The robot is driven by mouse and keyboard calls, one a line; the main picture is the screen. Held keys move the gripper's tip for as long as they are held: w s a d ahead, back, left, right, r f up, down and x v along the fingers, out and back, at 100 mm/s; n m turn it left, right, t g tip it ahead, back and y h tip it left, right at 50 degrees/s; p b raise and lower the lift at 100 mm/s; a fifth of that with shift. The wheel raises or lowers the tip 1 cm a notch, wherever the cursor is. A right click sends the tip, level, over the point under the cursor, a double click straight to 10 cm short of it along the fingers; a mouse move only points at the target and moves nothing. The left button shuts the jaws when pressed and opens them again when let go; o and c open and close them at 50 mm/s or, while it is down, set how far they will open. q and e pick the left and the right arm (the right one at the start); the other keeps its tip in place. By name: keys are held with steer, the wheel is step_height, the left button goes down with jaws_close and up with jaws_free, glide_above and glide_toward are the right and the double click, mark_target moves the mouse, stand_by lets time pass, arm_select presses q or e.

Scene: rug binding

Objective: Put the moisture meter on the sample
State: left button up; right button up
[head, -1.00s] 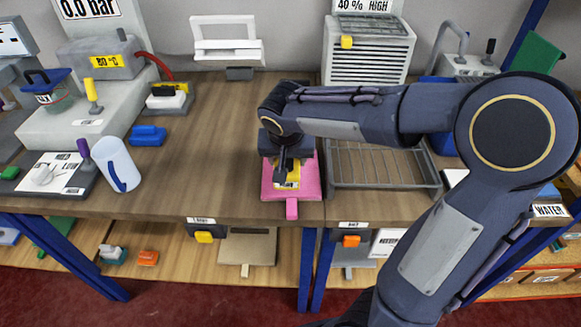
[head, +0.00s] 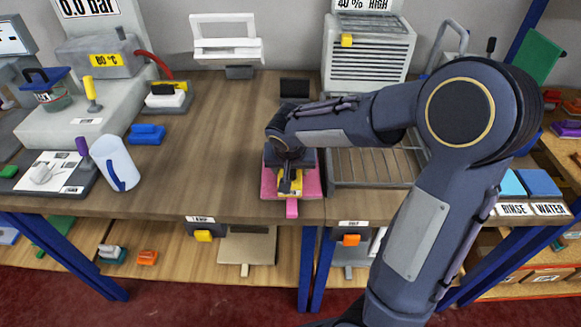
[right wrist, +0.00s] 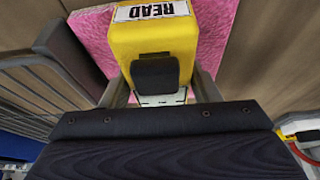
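The moisture meter (head: 296,185) is yellow, with a dark grip and a READ label. It rests on the pink sample (head: 311,186), which lies near the table's front edge with a small pink tab. The right wrist view also shows the meter (right wrist: 150,42) over the fuzzy pink sample (right wrist: 90,35). My right gripper (head: 287,186) is right above the meter, pointing down. In the right wrist view its fingers (right wrist: 160,88) stand apart on either side of the dark grip, with gaps beside it. My arm hides part of the meter. My left gripper is out of view.
A wire rack tray (head: 370,184) stands right of the sample, before a grey heater (head: 369,50). A dark stand (head: 294,88) is behind my gripper. Tabletop (head: 205,150) left of the sample is clear.

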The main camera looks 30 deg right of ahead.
steer(key=o, duration=0.3)
steer(key=shift+r, duration=0.1)
steer(key=shift+r+p, duration=0.25)
steer(key=shift+p, duration=0.05)
steer(key=v, duration=1.1)
steer(key=shift+s+r, duration=0.1)
steer(key=s+a+f+n+y, duration=0.1)
steer(key=s+y, duration=0.1)
steer(key=s, duration=0.4)
steer(key=s+a+f+n+t+y, duration=0.1)
steer(key=s+a+n+y, duration=0.1)
steer(key=s, duration=0.4)
steer(key=s+a+f+n+y, duration=0.1)
steer(key=s+a+f+y, duration=0.1)
steer(key=s, duration=0.4)
steer(key=shift+s+f+n+t, duration=0.15)
steer(key=shift+s+n+t, duration=0.05)
steer(key=shift+n+t, duration=0.2)
steer(key=shift+r+p, duration=0.3)
steer(key=shift+p, duration=0.2)
